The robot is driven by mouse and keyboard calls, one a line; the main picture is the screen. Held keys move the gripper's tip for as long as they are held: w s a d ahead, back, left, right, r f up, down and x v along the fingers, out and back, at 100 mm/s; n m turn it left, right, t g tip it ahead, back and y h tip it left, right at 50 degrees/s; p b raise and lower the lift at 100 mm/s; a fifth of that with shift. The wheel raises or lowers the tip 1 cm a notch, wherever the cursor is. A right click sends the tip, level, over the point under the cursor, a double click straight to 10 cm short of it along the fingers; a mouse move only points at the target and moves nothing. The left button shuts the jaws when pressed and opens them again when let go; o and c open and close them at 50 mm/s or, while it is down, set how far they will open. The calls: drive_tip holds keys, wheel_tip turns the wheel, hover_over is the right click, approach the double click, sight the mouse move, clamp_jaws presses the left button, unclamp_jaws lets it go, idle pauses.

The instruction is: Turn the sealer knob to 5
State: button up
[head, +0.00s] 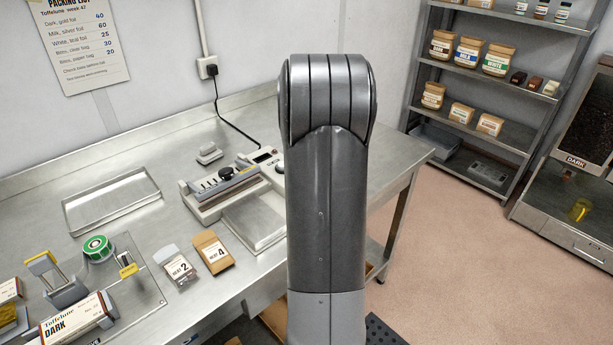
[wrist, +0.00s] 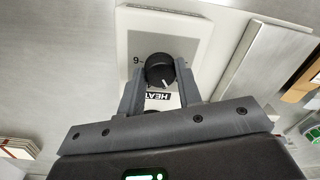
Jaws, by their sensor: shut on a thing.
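The sealer (head: 225,192) stands on the steel bench in the head view, with its white control end partly behind my arm. In the wrist view its white panel (wrist: 190,27) carries the black knob (wrist: 158,66). My gripper (wrist: 159,76) is shut on the knob, one finger on each side. A white pointer line on the knob points down and slightly right in the picture, towards an upside-down HEAT label (wrist: 160,96). One digit shows left of the knob and looks like a 9, or an upside-down 6. Other dial numbers are hidden or unreadable. My gripper is hidden in the head view.
A shallow tray (head: 112,199) lies left of the sealer. Pouches marked HEAT 2 (head: 176,267) and HEAT 4 (head: 212,251) lie in front. A green tape roll (head: 97,248) is further left. A shelf rack (head: 480,100) stands at the right, beyond open floor.

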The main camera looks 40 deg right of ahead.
drive_tip(key=m, duration=0.4)
drive_tip(key=shift+m, duration=0.3)
drive_tip(key=m, duration=0.4)
drive_tip(key=shift+m, duration=0.3)
drive_tip(key=m, duration=0.4)
drive_tip(key=shift+a+m+t, duration=0.1)
drive_tip(key=shift+m+t, duration=0.2)
drive_tip(key=m, duration=0.4)
drive_tip(key=shift+m, duration=0.3)
drive_tip(key=o, duration=1)
drive_tip(key=shift+c, duration=0.2)
